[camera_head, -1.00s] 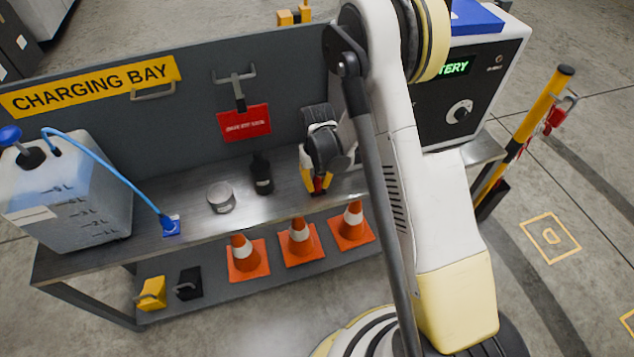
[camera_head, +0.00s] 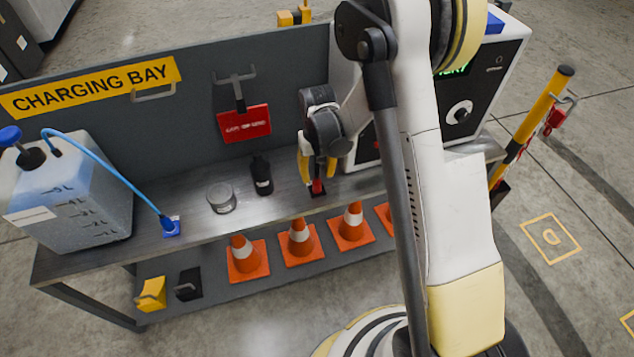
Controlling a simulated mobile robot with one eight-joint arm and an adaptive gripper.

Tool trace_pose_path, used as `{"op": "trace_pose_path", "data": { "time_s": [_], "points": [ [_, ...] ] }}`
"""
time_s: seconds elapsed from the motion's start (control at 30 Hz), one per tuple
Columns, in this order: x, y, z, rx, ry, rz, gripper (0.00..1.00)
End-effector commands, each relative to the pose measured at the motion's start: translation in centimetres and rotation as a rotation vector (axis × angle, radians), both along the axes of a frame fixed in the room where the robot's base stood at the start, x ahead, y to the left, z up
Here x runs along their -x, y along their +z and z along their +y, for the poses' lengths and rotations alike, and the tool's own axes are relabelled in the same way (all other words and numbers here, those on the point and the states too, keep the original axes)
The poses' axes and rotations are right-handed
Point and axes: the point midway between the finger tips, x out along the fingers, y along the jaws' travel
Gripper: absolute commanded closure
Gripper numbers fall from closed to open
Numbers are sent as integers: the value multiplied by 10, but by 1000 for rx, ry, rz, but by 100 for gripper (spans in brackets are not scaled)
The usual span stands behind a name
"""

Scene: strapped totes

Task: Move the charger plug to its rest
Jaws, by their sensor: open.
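My gripper (camera_head: 317,179) points down over the metal bench, its yellow fingers apart. A small red piece with a dark base (camera_head: 317,188) stands on the bench between and just below the fingertips. It looks like the charger plug on its rest, but it is too small and partly covered to be sure. I cannot tell whether the fingers touch it. The white charger cabinet (camera_head: 484,92) with a dial stands at the right end of the bench, partly hidden by my arm.
A dark bottle (camera_head: 262,177) and a round tin (camera_head: 221,198) stand left of the gripper. A red tag (camera_head: 244,124) hangs on the back panel. A jug (camera_head: 75,205) with a blue hose is at left. Orange cones (camera_head: 299,240) stand on the lower shelf.

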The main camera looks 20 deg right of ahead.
Motion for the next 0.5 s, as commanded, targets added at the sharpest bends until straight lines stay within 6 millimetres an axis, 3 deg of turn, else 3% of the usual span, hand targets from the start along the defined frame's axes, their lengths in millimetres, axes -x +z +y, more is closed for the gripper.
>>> {"op": "trace_pose_path", "data": {
  "time_s": [0.2, 0.5],
  "points": [
    [0, 43, 0, 0, 0, 0, 57],
    [0, 63, 0, 0, 0, 0, 57]
  ]
}}
